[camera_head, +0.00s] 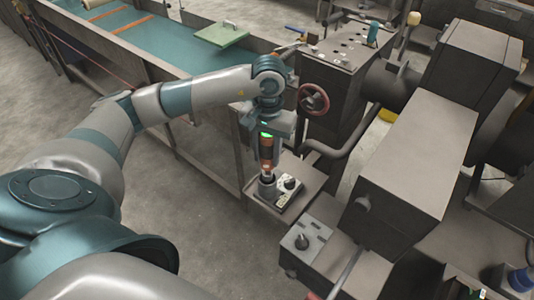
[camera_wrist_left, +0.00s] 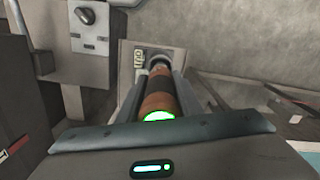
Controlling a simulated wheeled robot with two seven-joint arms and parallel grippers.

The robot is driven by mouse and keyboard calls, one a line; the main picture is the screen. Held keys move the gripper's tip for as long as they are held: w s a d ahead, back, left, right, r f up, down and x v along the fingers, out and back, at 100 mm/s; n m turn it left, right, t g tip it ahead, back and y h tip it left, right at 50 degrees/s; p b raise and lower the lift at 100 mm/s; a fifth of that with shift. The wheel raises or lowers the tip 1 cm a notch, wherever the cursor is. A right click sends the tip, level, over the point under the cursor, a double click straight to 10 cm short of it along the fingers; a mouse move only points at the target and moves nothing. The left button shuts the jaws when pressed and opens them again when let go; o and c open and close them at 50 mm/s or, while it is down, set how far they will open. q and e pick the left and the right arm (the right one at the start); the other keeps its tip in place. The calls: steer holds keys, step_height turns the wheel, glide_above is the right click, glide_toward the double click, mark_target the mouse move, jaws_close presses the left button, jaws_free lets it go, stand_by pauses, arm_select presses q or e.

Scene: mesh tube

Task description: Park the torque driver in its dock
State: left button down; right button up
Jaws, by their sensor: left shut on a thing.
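The torque driver (camera_head: 266,152) is an upright orange-brown and black cylinder with a glowing green ring at its top. My left gripper (camera_head: 265,140) is shut on it from above, and the wrist view shows the driver (camera_wrist_left: 160,92) between the two fingers. The dock (camera_head: 267,190) looks like a grey cup on a small plate, directly under the driver. The driver's dark lower end is at the cup's mouth. I cannot tell how far inside it is, and the wrist view hides most of the cup behind the driver. My right gripper is not in view.
A red handwheel (camera_head: 313,99) and a curved pipe are close behind. A grey box with a knob (camera_head: 302,241) stands in front to the right. The floor at left is clear.

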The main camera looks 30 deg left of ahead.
arm_select(q)
steer(key=shift+b, duration=0.4)
stand_by(0.8)
steer(key=shift+b, duration=0.6)
stand_by(0.6)
steer(key=shift+f+b, duration=0.45)
steer(key=shift+b, duration=0.15)
stand_by(0.8)
steer(key=shift+f+b, duration=0.95)
steer(key=shift+b, duration=0.1)
stand_by(1.3)
steer(key=shift+f+b, duration=0.7)
steer(key=shift+b, duration=0.1)
stand_by(1.0)
